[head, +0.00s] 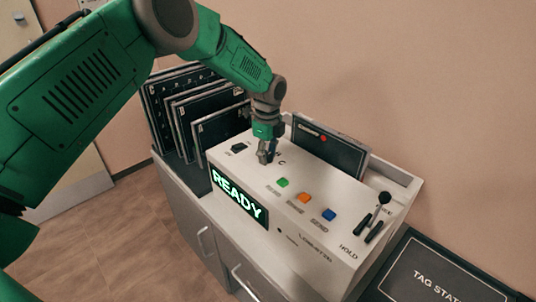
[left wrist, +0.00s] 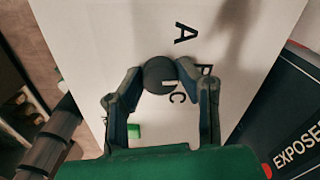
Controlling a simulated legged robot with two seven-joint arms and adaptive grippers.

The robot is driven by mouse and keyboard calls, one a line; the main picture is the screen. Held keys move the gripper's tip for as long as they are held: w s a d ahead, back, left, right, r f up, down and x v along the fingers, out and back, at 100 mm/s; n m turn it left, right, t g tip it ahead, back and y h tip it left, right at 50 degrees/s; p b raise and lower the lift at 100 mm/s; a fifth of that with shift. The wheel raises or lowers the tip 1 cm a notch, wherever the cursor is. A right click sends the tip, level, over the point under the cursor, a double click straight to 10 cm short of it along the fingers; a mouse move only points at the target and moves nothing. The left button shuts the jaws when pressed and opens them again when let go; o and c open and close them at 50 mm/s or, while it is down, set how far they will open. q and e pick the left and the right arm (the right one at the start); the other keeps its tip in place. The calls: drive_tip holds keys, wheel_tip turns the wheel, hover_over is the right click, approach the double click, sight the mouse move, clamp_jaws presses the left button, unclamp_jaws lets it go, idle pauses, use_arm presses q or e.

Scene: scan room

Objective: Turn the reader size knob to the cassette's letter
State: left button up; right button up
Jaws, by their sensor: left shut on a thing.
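The white reader (head: 290,215) stands on a cabinet and its display reads READY. Its dark round size knob (left wrist: 159,72) sits between the fingertips of my left gripper (left wrist: 162,80), which is shut on it. The letters A (left wrist: 186,33) and C (left wrist: 178,98) are readable around the knob; a third letter is partly hidden by a finger. A white mark on the knob lies on the side near C. In the head view my left gripper (head: 267,152) hides the knob. A dark cassette (head: 331,148) with a red dot stands in the reader's back; I cannot read its size letter. My right gripper is not in view.
Green (head: 283,183), orange (head: 304,197) and blue (head: 329,214) buttons and a black lever (head: 384,198) are on the reader's top. More dark panels (head: 190,110) stand in a rack behind left. A dark tag station mat (head: 430,280) is at front right.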

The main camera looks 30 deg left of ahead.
sight(268, 153)
use_arm(q)
drive_tip(key=n, duration=0.5)
drive_tip(key=shift+w+r+p, duration=0.15)
drive_tip(key=shift+p, duration=0.15)
drive_tip(key=n, duration=0.5)
drive_tip(key=shift+n, duration=0.4)
drive_tip(key=shift+w+r, duration=0.1)
drive_tip(key=o, duration=1.1)
drive_tip(key=shift+o, duration=0.2)
wheel_tip(268, 153, up, 12)
drive_tip(key=shift+f, duration=0.25)
